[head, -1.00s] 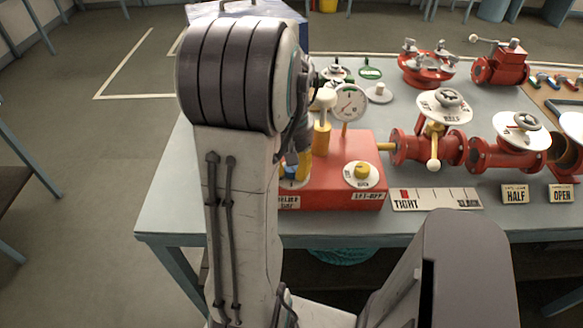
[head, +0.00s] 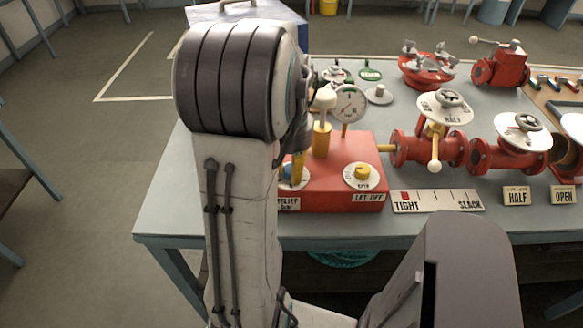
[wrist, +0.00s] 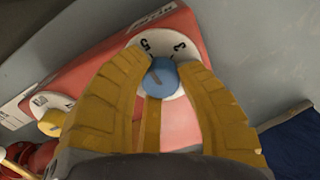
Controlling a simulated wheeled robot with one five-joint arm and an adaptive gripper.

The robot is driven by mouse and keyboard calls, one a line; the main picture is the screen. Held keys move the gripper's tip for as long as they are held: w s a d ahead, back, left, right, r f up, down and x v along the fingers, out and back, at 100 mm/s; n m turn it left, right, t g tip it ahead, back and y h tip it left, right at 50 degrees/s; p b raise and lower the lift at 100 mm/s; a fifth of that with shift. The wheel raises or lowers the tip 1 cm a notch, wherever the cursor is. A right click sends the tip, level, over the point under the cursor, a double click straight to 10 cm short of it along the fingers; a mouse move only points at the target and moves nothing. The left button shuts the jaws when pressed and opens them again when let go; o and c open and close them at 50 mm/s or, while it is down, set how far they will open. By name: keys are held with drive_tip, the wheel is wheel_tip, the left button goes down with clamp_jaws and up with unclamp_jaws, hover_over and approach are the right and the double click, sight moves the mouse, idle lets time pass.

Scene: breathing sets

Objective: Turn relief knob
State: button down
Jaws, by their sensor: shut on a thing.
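The relief knob (wrist: 161,79) is a round blue knob with a pointer line on a numbered white dial (wrist: 171,55). In the wrist view it sits between the two yellow fingers of my gripper (wrist: 164,64), which is shut on it from above. In the head view the gripper (head: 298,170) reaches down to the relief dial (head: 293,184) at the left end of the red box (head: 328,185). The knob is mostly hidden there by the fingers, and the "relief" label is partly covered by my arm.
A yellow let-off knob (head: 362,172) on a white dial sits to the right on the box. A yellow post with a white cap (head: 322,125) and a gauge (head: 349,104) stand close behind. Red valves (head: 425,148) fill the table's right side.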

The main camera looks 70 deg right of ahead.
sight(291, 169)
drive_tip(key=shift+a+f, duration=0.1)
drive_tip(key=shift+a, duration=0.15)
drive_tip(key=c, duration=0.8)
unclamp_jaws()
drive_tip(key=shift+d, duration=0.1)
drive_tip(key=shift+r, duration=0.2)
wheel_tip(291, 169, up, 12)
drive_tip(key=shift+f, duration=0.1)
